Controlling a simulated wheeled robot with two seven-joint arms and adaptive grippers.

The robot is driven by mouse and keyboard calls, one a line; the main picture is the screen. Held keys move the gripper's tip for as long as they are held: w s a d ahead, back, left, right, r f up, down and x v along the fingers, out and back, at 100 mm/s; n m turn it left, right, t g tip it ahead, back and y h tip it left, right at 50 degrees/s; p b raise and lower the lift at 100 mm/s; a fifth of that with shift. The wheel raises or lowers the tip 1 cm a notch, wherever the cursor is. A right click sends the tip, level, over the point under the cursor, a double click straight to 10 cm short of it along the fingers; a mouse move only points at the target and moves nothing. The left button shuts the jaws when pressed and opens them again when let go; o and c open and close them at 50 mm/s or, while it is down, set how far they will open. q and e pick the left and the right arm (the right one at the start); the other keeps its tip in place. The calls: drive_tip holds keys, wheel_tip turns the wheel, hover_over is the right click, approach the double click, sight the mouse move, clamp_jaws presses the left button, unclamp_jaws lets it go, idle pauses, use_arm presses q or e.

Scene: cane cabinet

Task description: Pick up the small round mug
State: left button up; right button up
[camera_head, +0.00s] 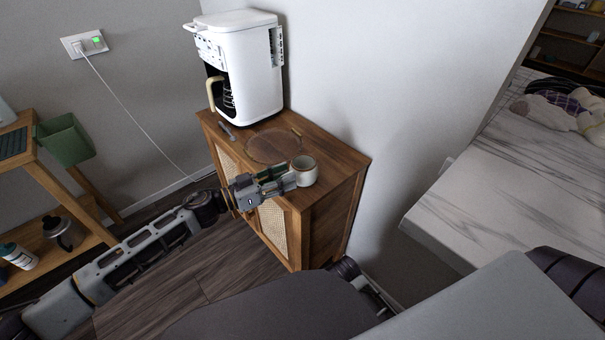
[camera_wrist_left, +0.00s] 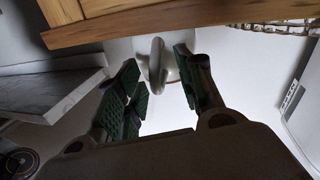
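The small round mug (camera_head: 305,170) is pale and stands upright on the front right part of the wooden cabinet top (camera_head: 335,160). My left gripper (camera_head: 285,181) reaches in from the left and its fingertips are right beside the mug. In the left wrist view, the mug's handle (camera_wrist_left: 157,66) points toward the gripper and lies between the green-padded fingers (camera_wrist_left: 158,85). There are gaps on both sides of the handle, so the gripper is open. The mug's body is partly hidden behind the handle and fingers. My right gripper does not show.
A white coffee maker (camera_head: 248,75) stands at the back of the cabinet. A round mat (camera_head: 272,147) lies between it and the mug, with small utensils nearby. A marble counter (camera_head: 500,190) is at the right. A wooden shelf (camera_head: 50,240) with a green bin (camera_head: 67,140) is at the left.

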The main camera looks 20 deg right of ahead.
use_arm(q)
drive_tip(key=shift+c, duration=0.4)
clamp_jaws()
